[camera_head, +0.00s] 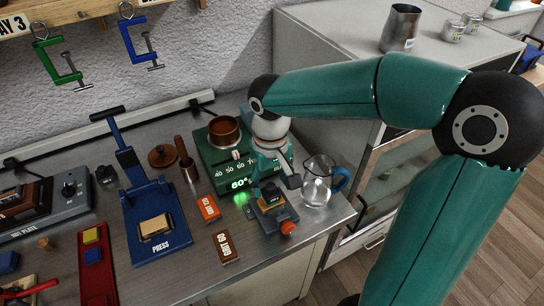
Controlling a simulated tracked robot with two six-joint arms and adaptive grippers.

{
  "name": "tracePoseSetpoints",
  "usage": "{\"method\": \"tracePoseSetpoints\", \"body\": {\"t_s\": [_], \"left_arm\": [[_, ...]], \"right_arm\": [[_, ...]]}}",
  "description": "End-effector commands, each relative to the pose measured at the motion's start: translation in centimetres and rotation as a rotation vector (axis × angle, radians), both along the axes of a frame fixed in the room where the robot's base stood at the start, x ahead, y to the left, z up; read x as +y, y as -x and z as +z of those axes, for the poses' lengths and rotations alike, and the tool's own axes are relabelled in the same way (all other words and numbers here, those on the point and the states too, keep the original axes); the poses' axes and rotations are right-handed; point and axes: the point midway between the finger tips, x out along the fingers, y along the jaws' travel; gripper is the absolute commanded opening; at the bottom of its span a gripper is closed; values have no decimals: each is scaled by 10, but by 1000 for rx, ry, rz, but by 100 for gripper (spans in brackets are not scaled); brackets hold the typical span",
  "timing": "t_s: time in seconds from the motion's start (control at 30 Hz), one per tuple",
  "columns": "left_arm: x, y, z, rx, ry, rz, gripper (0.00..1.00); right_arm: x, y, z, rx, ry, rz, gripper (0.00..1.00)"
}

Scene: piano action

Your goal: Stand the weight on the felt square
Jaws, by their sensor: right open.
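I cannot clearly pick out the weight. No piece is plainly the felt square; a yellow square (91,236) and a blue square (93,255) lie on a red strip (98,285) at the left, and a tan pad (155,227) lies on the blue press (158,205). My right gripper (275,184) points down at the bench's right end, fingers apart, above a small grey device with an orange knob (288,228). Its wrist and fingers hide part of the green unit and what lies between the fingers. My left gripper is not in view.
A green heater-like unit (228,172) bears a brown pot (224,131). A hot plate (50,215) is far left.

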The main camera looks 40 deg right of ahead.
Motion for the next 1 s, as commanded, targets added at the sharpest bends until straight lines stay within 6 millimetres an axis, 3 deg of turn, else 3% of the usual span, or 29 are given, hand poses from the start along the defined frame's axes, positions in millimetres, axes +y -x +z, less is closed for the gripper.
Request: {"method": "tracePoseSetpoints", "body": {"t_s": [0.2,0.4,0.6,1.0], "left_arm": [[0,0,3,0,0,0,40],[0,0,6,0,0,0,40],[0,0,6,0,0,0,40],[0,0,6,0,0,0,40]], "right_arm": [[0,-1,47,-7,0,1,62],[1,-1,80,-3,0,1,62],[0,0,93,-1,-1,1,62],[0,0,93,0,0,1,62]]}}
